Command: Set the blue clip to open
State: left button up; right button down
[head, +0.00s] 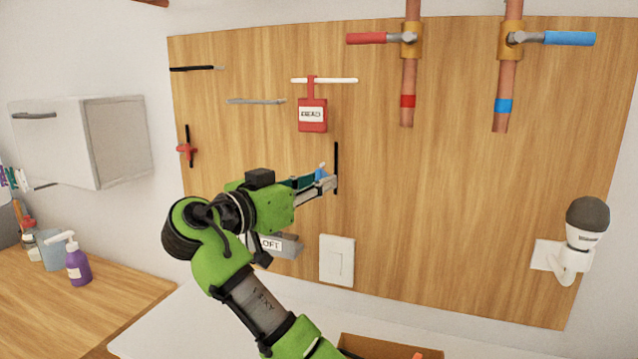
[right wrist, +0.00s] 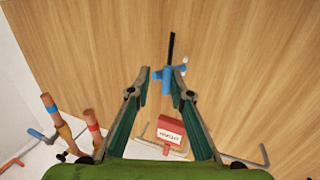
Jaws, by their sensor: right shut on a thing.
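The blue clip (right wrist: 168,78) is on a wooden wall panel, at one end of the visible part of a thin black upright slot (right wrist: 171,46). In the head view only a bit of the clip's blue (head: 320,171) shows above my fingers, beside the slot (head: 336,160). My right gripper (head: 330,181) reaches the panel from the left there. In the right wrist view its fingers (right wrist: 159,74) are shut on one blue arm of the clip, and another part sticks out beyond the right finger. My left gripper is not in view.
A red tag (head: 312,116) hangs from a white rod above the gripper. A red clip (head: 187,149) sits on another slot to the left. Two pipes with red (head: 368,38) and blue (head: 569,38) handles are upper right. A white switch (head: 337,259) is below.

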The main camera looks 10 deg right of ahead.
jog(key=shift+r, duration=0.1)
jog(key=c, duration=2)
grip_release()
jog(key=shift+a, duration=0.1)
jog(key=shift+w, duration=0.15)
